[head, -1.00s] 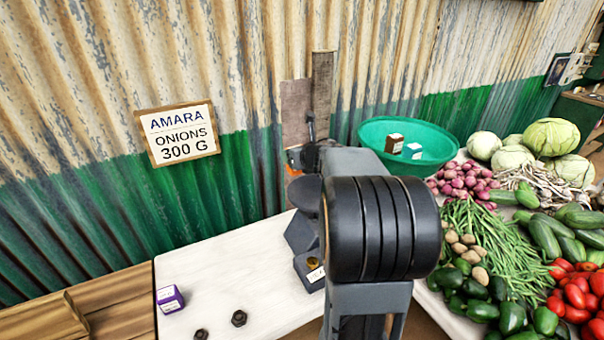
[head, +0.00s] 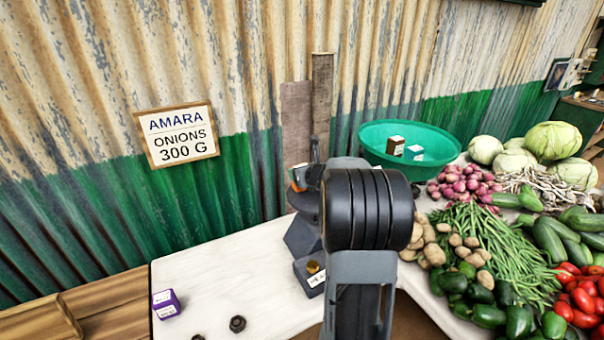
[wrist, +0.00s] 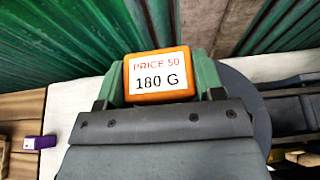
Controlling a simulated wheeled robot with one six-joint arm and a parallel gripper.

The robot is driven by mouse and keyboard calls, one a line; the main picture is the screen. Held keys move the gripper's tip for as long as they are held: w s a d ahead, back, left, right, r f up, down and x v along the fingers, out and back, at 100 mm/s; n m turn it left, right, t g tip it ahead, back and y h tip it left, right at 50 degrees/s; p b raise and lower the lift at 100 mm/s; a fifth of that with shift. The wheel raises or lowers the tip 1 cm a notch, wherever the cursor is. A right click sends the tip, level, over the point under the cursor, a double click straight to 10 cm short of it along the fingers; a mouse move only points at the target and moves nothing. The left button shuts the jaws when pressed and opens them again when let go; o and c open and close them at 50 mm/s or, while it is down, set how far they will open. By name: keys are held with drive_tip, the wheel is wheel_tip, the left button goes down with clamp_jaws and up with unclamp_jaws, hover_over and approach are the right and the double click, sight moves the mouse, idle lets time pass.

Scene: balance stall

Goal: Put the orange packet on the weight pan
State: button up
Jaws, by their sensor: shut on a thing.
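The orange packet (wrist: 160,78), labelled "PRICE 50" and "180 G", is held between the two green fingers of my gripper (wrist: 160,85) in the wrist view. In the head view only a small orange part of the packet (head: 297,187) shows, with my arm in front. A dark round pan (wrist: 258,112), apparently the weight pan, lies beside and beyond the packet in the wrist view. In the head view the pan (head: 304,204) shows just under the packet, partly hidden by my arm. I cannot tell whether packet and pan touch.
A purple packet (head: 166,304) and a dark weight (head: 237,323) lie on the white counter (head: 215,285). A small dark block with a brass piece (head: 312,268) stands before the scale. A green basin (head: 375,137) holds two small packets. Vegetables crowd the right.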

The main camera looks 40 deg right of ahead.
drive_tip(key=shift+f, duration=0.2)
drive_tip(key=o, duration=1)
drive_tip(key=shift+r, duration=0.1)
